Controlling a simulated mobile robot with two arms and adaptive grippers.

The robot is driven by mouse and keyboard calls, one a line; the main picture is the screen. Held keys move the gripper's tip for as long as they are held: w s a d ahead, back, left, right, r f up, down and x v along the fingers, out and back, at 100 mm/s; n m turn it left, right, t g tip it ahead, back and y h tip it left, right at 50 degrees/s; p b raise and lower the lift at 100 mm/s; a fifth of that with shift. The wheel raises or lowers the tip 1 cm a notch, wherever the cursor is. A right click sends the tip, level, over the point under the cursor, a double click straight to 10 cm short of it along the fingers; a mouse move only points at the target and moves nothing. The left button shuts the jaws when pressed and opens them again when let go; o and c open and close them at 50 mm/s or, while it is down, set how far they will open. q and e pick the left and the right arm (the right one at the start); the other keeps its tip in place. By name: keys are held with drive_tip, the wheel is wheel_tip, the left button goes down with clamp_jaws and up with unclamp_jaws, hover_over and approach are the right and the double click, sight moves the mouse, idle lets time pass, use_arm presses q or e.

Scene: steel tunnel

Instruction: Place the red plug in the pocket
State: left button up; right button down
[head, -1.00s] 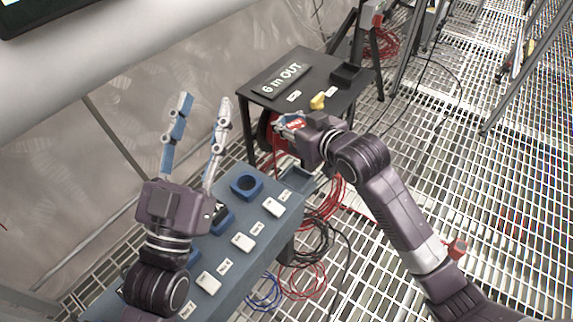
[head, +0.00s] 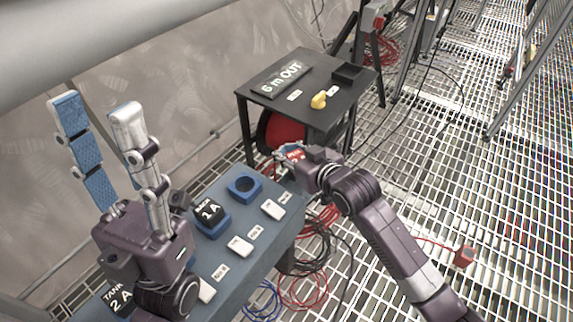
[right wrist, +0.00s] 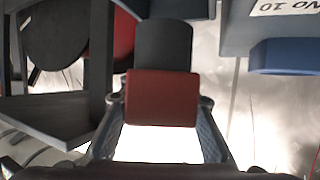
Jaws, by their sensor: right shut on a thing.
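My right gripper (head: 288,152) is shut on the red plug, held beyond the far right end of the blue-grey bench. In the right wrist view the red plug (right wrist: 162,97) shows a red block and a dark part between the two fingers. In the head view the gripper hides most of it. A blue holder with a round opening (head: 244,187) stands on the bench, to the left of the right gripper; I cannot tell whether it is the pocket. My left gripper (head: 97,112) is open and empty, raised over the bench's left side.
A black table (head: 318,95) behind holds a yellow piece (head: 319,100) and a black tray (head: 347,76). A red connector (head: 463,257) lies on the grating; cables hang nearby.

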wheel_tip(320, 180, down, 5)
drive_tip(key=shift+r+b, duration=0.1)
drive_tip(key=shift+b, duration=0.85)
drive_tip(key=c, duration=1.4)
unclamp_jaws()
drive_tip(key=shift+c, duration=0.2)
